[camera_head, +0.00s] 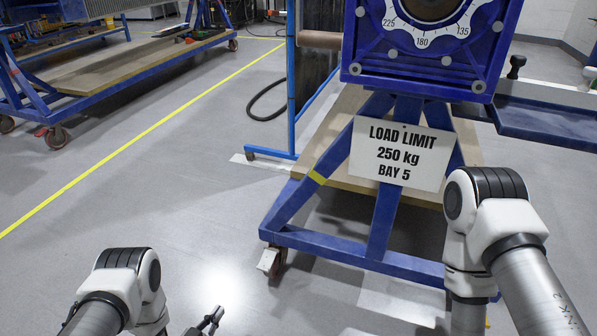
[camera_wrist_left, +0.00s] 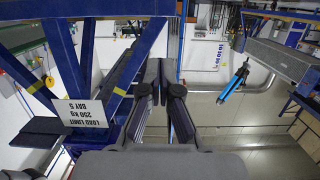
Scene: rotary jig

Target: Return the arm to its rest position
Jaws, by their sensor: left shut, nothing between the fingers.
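My left arm comes in at the lower left of the head view. Its gripper (camera_head: 209,320) shows at the bottom edge, low over the floor and left of the jig's blue stand. In the left wrist view the two dark fingers of my left gripper (camera_wrist_left: 160,75) are together, with nothing between them. My right arm rises at the right of the head view, in front of the stand; its gripper is out of the picture.
The blue rotary jig (camera_head: 437,55) stands on a wheeled blue frame (camera_head: 352,251) with a load-limit sign (camera_head: 402,153). A blue cart (camera_head: 100,78) is at the upper left. A yellow line (camera_head: 130,152) crosses open grey floor.

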